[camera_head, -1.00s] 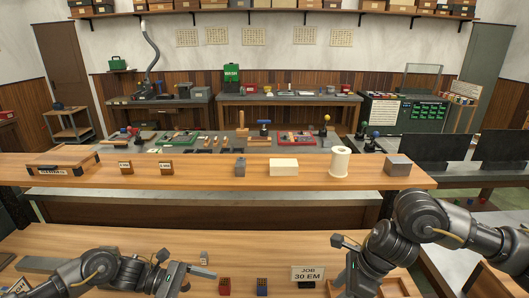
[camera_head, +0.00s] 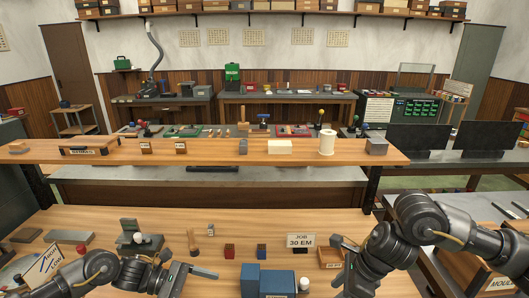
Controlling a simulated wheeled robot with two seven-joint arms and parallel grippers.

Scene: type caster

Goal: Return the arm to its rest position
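My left arm comes in from the lower left. Its gripper (camera_head: 192,264) is over the near wooden bench (camera_head: 258,219), with its fingers apart and nothing seen between them. My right arm, bent at the elbow, comes in from the right. Its gripper (camera_head: 338,262) is over the right part of the same bench, beside the "JOB 30 EM" sign (camera_head: 300,241). Its fingers look apart, with nothing seen held; its lower part is partly hidden by the arm.
A wooden-handled tool (camera_head: 193,241) is behind the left gripper. A raised wooden shelf (camera_head: 210,151) crosses behind. Bare bench lies in the middle.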

